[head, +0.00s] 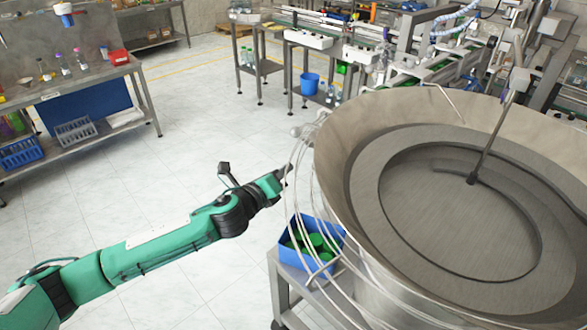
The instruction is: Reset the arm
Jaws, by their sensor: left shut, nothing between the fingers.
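My left arm, green and black, reaches in from the lower left of the head view. My left gripper (283,172) is at its end, shut and empty, just left of the rim of the feeder bowl. It is above and a little left of a blue bin (337,236) that holds several green caps (316,241). I cannot tell whether the gripper touches the thin rails around the bowl. The large round metal cap feeder bowl (345,105) fills the right side. My right gripper is out of view.
A workbench (88,76) with bottles and a red container (119,57) stands at the upper left, with blue baskets (20,153) on its lower shelf. Conveyor machinery (310,38) and a blue bucket (310,84) are at the back. The tiled floor between is clear.

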